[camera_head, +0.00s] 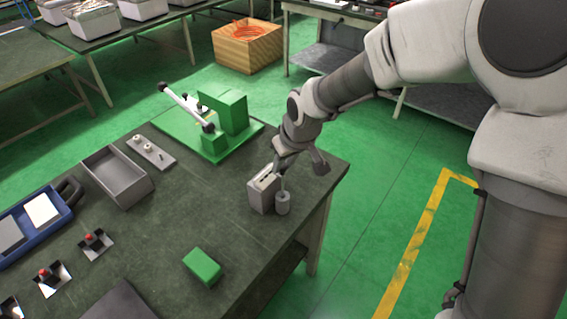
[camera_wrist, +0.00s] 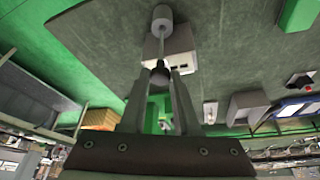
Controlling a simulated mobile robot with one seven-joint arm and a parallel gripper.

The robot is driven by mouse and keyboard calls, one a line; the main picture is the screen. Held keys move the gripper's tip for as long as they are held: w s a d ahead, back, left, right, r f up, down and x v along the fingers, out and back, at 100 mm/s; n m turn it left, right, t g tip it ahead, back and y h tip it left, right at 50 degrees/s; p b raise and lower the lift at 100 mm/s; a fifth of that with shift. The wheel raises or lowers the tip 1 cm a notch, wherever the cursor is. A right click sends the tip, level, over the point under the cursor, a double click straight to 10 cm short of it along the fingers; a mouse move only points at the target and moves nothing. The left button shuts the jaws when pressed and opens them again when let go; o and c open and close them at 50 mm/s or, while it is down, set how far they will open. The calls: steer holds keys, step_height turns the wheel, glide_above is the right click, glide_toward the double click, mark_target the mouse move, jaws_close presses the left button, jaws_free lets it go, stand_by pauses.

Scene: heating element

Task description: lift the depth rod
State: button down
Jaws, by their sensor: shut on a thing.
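The depth rod shows as a thin shaft with a light grey cylinder (camera_head: 283,204) at its lower end, beside a grey box-shaped block (camera_head: 259,196) near the right corner of the workbench. In the wrist view the cylinder (camera_wrist: 162,19) is at the far end of the shaft, and a dark knob (camera_wrist: 160,75) is at the near end. My gripper (camera_head: 281,168) is above the cylinder. In the wrist view its fingers (camera_wrist: 161,78) are shut on the dark knob. The block (camera_wrist: 174,54) has a dark slot or hole on top. I cannot tell whether the cylinder touches the bench.
A green press-like fixture with a lever (camera_head: 228,115) stands at the back of the bench. A green block (camera_head: 202,266) lies at the front. A grey open tray (camera_head: 117,175), a plate with small pegs (camera_head: 150,152) and a blue tray (camera_head: 40,232) are left. The bench middle is clear.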

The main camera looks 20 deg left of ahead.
steer(key=c, duration=0.7)
jaws_free()
steer(key=shift+r, duration=0.15)
steer(key=shift+o, duration=0.2)
steer(key=p+v, duration=0.1)
steer(key=v, duration=1.6)
steer(key=shift+r+p, duration=0.2)
steer(key=shift+p, duration=0.1)
